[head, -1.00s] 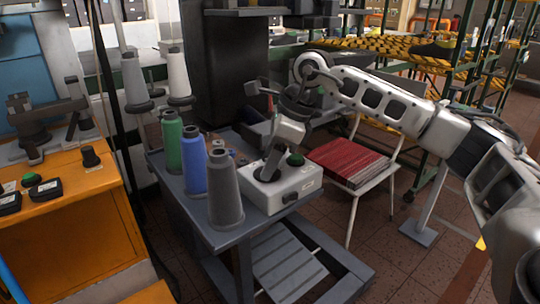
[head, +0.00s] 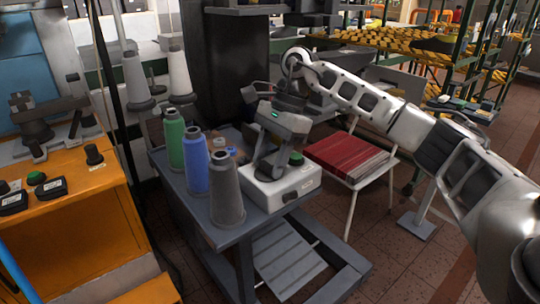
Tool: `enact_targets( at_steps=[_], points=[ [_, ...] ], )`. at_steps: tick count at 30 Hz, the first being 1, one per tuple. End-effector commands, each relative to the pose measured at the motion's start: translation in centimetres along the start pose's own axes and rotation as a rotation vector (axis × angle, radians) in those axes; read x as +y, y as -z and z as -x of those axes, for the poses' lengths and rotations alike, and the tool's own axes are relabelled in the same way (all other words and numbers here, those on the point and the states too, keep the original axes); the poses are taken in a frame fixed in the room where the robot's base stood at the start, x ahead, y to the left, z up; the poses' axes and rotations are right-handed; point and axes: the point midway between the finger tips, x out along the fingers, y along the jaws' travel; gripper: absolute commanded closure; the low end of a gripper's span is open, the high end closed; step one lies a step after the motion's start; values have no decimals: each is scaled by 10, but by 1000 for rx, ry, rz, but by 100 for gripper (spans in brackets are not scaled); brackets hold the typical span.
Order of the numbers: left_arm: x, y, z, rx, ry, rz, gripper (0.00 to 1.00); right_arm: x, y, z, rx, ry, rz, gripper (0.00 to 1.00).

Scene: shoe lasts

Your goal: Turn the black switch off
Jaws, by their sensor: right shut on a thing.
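My right gripper (head: 265,167) reaches down onto the left part of the box top. Its fingers are shut around the black switch there, and the gripper body hides most of the switch, so its position cannot be told. My left gripper is not in view.
Grey (head: 226,190), blue (head: 195,163) and green (head: 174,141) thread cones stand left of the box on the cart (head: 222,238). An orange cabinet (head: 75,225) is at left.

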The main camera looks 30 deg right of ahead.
Motion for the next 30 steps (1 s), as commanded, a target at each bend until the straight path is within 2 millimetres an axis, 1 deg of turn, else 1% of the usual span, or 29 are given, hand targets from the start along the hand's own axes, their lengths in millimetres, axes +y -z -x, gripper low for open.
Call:
enact_targets(
  at_steps=[16, 17, 18, 19, 26, 30],
  points=[
    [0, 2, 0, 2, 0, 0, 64, -1, 0, 2, 1, -3, 24, 76],
    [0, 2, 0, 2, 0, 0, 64, -1, 0, 2, 1, -3, 24, 44],
    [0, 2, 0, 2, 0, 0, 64, -1, 0, 2, 1, -4, 24, 33],
    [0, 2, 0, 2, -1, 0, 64, -1, 0, 2, 1, -4, 23, 31],
    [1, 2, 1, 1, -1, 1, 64, 0, 0, 1, 1, -6, 21, 31],
    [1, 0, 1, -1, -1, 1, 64, -1, 0, 7, 1, -4, 20, 31]
  ],
)
